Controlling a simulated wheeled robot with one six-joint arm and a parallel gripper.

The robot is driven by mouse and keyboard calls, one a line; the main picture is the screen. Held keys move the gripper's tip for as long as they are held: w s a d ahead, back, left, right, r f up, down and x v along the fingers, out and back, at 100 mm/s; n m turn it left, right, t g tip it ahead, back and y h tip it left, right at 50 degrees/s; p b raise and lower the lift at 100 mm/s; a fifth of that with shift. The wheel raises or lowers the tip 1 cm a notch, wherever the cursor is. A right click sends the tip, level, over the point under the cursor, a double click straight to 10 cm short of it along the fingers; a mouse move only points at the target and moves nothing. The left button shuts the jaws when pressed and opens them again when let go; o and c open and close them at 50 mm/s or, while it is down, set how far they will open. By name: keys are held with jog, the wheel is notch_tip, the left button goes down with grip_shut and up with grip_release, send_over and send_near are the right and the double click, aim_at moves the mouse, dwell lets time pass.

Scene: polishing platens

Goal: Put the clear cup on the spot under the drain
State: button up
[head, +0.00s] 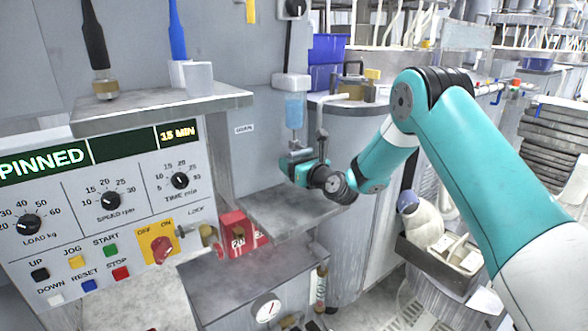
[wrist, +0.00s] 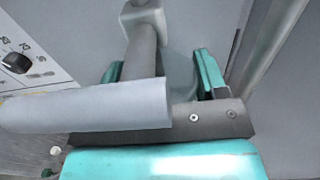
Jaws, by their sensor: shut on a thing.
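My gripper (head: 300,168) is above the lower grey shelf, below a filter unit with a blue translucent bowl (head: 294,108). In the wrist view its two teal fingers (wrist: 160,78) are shut on a see-through, greyish thing, which looks like the clear cup (wrist: 180,78). In the head view the cup is mostly hidden by the gripper, and its base cannot be made out. A grey tube with a pale block (wrist: 143,20), perhaps the drain, stands in front of the cup in the wrist view. The shelf (head: 285,212) has bare room under the gripper; no marked spot can be made out.
A control panel (head: 100,200) with knobs and buttons is at left. Blue bins (head: 326,62) stand behind.

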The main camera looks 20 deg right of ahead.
jog(key=shift+w+a+f, duration=0.1)
jog(key=shift+w, duration=0.15)
jog(key=shift+f+b, duration=0.6)
jog(key=shift+f, duration=1.05)
jog(key=shift+f, duration=0.1)
jog(key=o, duration=1)
